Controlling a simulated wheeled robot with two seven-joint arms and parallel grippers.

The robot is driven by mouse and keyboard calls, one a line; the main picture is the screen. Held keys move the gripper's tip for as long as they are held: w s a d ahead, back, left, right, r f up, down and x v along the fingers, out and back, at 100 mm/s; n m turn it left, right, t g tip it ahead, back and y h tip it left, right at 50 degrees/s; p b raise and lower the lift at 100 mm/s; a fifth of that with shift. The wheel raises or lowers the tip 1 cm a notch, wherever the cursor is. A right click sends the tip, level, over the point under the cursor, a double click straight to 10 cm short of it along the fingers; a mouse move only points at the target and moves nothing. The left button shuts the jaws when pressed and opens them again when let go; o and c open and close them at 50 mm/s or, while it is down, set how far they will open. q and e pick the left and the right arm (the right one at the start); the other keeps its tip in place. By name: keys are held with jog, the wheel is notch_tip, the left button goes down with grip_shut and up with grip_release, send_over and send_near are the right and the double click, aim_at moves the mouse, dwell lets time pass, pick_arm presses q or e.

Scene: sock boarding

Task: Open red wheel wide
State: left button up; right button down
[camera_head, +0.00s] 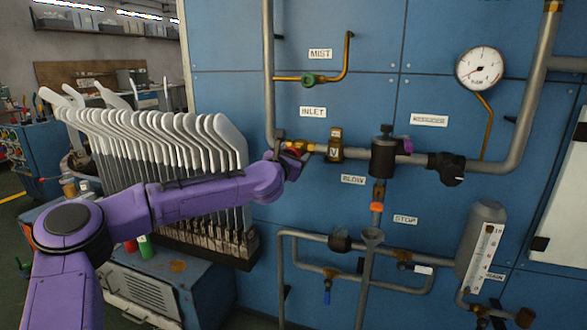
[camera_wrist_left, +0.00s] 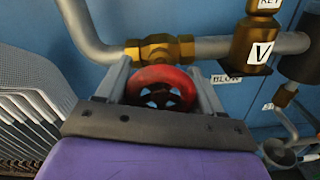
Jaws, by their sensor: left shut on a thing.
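The red wheel (camera_wrist_left: 160,73) shows in the left wrist view, a small spoked handwheel in front of a brass valve body (camera_wrist_left: 160,48) on a grey pipe. My left gripper (camera_wrist_left: 160,88) has one finger on each side of the wheel's rim and is shut on it. In the head view my left gripper (camera_head: 291,154) is at the valve below the INLET label (camera_head: 313,112), and the arm and gripper hide most of the wheel. How far the wheel is turned cannot be told. My right gripper is not in view.
A brass block marked V (camera_head: 335,152) and a dark cylinder fitting (camera_head: 383,155) sit on the pipe to the right. A pressure gauge (camera_head: 479,68) hangs upper right. A rack of grey sock boards (camera_head: 165,135) stands close behind my left arm.

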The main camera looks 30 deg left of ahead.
pick_arm(q)
jog(key=shift+w+d+f+n+b, duration=0.1)
jog(key=shift+n+b, duration=3)
jog(key=shift+b, duration=0.25)
jog(key=shift+s+d+f+n+b, duration=0.1)
jog(key=shift+d+n+b, duration=0.05)
jog(key=shift+n+b, duration=3.1)
jog(key=shift+w+d+f+n+b, duration=0.1)
jog(key=shift+n+b, duration=2.85)
jog(key=shift+b, duration=0.5)
jog(key=shift+r, duration=0.1)
